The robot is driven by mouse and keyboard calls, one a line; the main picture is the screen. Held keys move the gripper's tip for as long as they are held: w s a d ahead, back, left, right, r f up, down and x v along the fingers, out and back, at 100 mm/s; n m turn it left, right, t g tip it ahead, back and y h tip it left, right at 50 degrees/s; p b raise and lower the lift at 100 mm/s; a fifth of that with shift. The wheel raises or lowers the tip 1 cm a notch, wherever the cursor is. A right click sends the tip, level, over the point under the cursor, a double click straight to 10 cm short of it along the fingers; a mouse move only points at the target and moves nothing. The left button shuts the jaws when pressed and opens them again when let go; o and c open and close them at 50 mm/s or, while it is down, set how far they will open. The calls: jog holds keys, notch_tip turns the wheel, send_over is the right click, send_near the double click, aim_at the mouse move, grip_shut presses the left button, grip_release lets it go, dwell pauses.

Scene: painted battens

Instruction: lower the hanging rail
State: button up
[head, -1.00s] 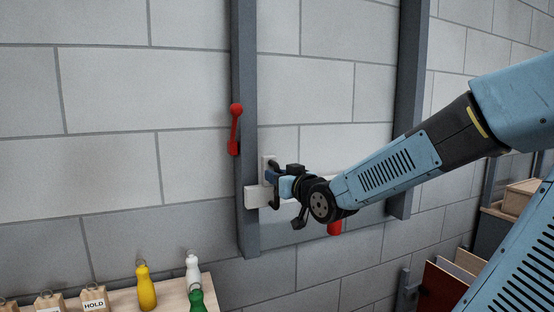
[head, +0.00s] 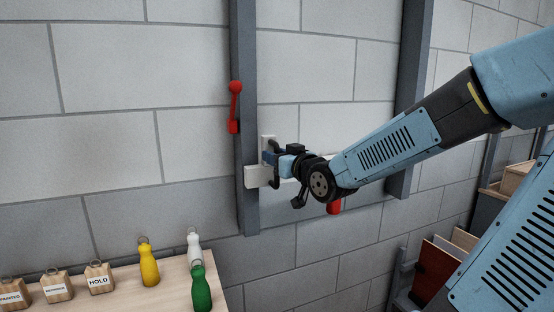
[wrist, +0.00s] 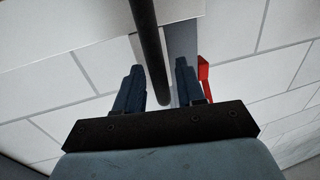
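The pale hanging rail (head: 258,177) lies across two upright grey posts, its left end showing at the left post (head: 246,120). My gripper (head: 273,163) is at the rail's left part and hides much of it. A dark bar-shaped handle (wrist: 146,40) runs between my two fingers in the wrist view. The fingers (wrist: 160,85) are apart, with a gap on the right of the bar; I cannot tell whether the left finger touches it. A red lever (head: 235,108) is on the left post above the rail. A red part (head: 334,207) shows below my wrist, mostly hidden.
A wooden bench (head: 180,285) at lower left holds a yellow bottle-shaped piece (head: 148,265), a green one (head: 201,290), a white one (head: 194,248) and several wooden tags, one reading HOLD (head: 99,279). A block wall stands behind. Boards (head: 440,270) lean at lower right.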

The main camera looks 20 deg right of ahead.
notch_tip(320, 180, up, 10)
jog(key=shift+f, duration=0.25)
jog(key=shift+s, duration=0.1)
jog(key=s, duration=1.5)
dwell(0.6)
